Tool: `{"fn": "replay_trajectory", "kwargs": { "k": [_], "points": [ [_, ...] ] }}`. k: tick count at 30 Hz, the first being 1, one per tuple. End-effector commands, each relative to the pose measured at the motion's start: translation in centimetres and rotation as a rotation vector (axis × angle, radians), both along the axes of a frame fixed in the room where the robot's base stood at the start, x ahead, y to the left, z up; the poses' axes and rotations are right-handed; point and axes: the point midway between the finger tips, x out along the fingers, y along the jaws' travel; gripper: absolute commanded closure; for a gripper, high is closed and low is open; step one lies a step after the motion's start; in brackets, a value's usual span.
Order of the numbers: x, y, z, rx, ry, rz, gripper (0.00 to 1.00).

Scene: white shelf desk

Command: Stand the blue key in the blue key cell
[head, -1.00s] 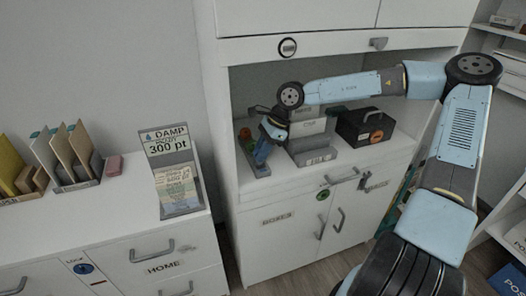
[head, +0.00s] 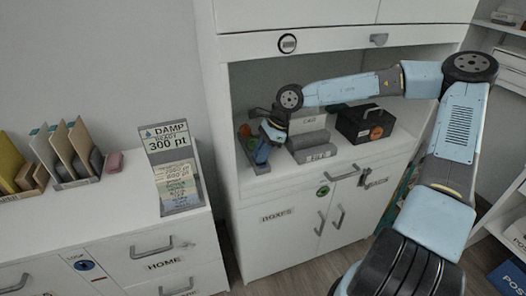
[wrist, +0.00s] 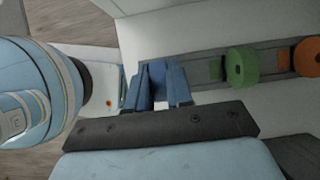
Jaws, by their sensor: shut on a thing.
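My gripper (wrist: 158,98) is shut on the blue key (wrist: 158,74), which shows between its two blue fingers in the wrist view. The fingers hide much of the key. A grey key rack (wrist: 199,80) runs behind and to the right of the fingers. The cell at the key's end is hidden, so I cannot tell whether the key touches it. A green key (wrist: 241,66) and an orange key (wrist: 308,56) stand farther along the rack. In the head view my gripper (head: 262,152) is low over the rack (head: 246,152) at the shelf's left side.
Grey boxes (head: 314,152) stand right of my gripper in the shelf bay. A dark toolbox (head: 366,124) stands farther right. The shelf's left wall is close to the rack. A sign reading DAMP (head: 166,142) stands on the left cabinet (head: 110,208).

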Motion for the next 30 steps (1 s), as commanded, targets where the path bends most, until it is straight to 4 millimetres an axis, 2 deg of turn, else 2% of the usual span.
{"fn": "replay_trajectory", "kwargs": {
  "k": [12, 13, 22, 30],
  "points": [
    [-0.03, 0.03, -0.84, 0.0, 0.0, 0.001, 1.0],
    [-0.02, 0.03, -0.86, 0.0, 0.0, 0.001, 0.78],
    [-0.01, 0.03, -0.84, 0.0, 0.0, 0.001, 0.49],
    [0.02, -0.03, -0.73, 0.0, 0.0, 0.0, 0.49]
  ]
}}
